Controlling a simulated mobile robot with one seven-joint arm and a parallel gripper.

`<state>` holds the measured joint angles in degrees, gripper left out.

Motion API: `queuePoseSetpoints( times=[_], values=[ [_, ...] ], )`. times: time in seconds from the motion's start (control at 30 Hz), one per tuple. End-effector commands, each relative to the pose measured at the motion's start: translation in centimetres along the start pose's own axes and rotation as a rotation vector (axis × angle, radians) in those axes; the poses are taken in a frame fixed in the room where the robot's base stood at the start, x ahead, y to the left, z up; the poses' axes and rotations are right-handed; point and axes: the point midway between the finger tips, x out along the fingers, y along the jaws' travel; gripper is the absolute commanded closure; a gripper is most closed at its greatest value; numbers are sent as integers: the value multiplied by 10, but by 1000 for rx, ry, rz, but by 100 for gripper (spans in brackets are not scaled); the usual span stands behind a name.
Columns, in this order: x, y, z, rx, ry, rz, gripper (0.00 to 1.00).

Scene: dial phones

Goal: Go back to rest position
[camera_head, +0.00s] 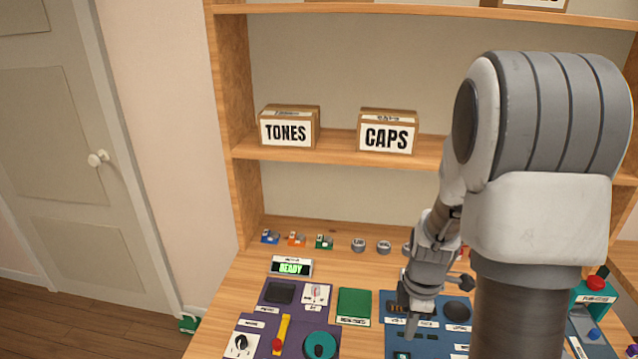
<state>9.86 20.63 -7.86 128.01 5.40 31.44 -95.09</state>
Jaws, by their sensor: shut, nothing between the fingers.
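My gripper (411,322) points down over the blue panel (390,345) at the lower middle right. It is shut with nothing in it. Whether its tips touch the panel I cannot tell. My arm rises on the right side and hides part of the bench and shelf behind it.
A purple panel (265,325) with a yellow lever (282,331) lies left of a green pad (354,306). A display (291,267) reads READY. Several small parts line the bench back. TONES (287,131) and CAPS (386,136) boxes stand on the shelf. A teal device (594,292) stands right.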

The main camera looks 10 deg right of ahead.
Motion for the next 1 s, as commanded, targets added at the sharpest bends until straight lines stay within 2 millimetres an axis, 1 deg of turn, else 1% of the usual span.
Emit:
queuePoseSetpoints(
  times=[0.07,0.17,0.3,0.47,0.5,0.7,0.8,1.0],
  values=[
    [-10,0,-4,29,5,16,100],
    [-31,-3,-12,103,18,46,100],
    [-69,-12,-26,249,47,98,100],
    [-110,-27,-40,418,89,152,100],
    [-119,-32,-43,461,101,164,100],
    [-161,-59,-55,671,169,220,100],
    [-179,-74,-59,778,208,245,100],
    [-209,-107,-65,987,296,285,100]
  ],
)
